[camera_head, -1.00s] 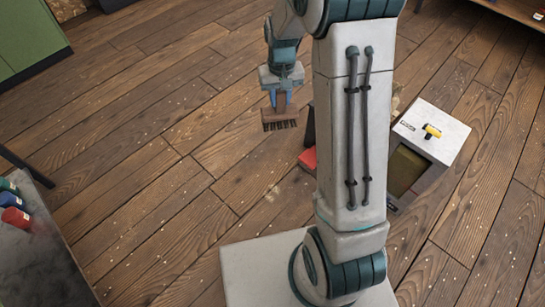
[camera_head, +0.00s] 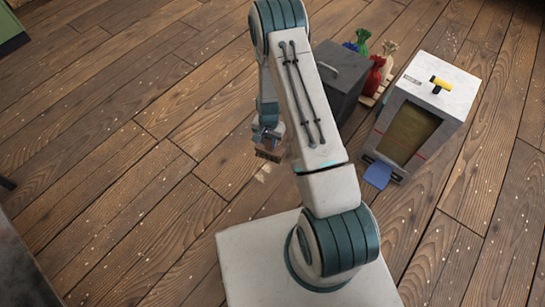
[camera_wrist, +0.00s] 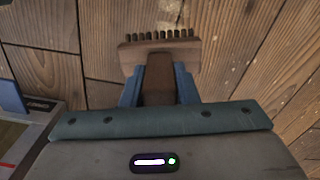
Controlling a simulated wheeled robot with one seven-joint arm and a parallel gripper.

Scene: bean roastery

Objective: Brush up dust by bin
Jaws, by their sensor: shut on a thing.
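My gripper (camera_head: 268,134) is shut on a brown wooden hand brush. The brush (camera_head: 267,154) hangs bristles down just above or at the floor; contact cannot be told. In the wrist view, the brush (camera_wrist: 158,56) sits between my blue fingers (camera_wrist: 159,88), with its dark bristles away from me. A pale dust patch (camera_head: 262,173) lies on the floor just below the brush in the head view; it also shows beyond the bristles in the wrist view (camera_wrist: 169,10). A dark grey bin (camera_head: 342,87) with a handle stands behind my arm, partly hidden.
Red, green and blue sacks (camera_head: 374,75) stand behind the bin. The plank floor at the left is clear.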

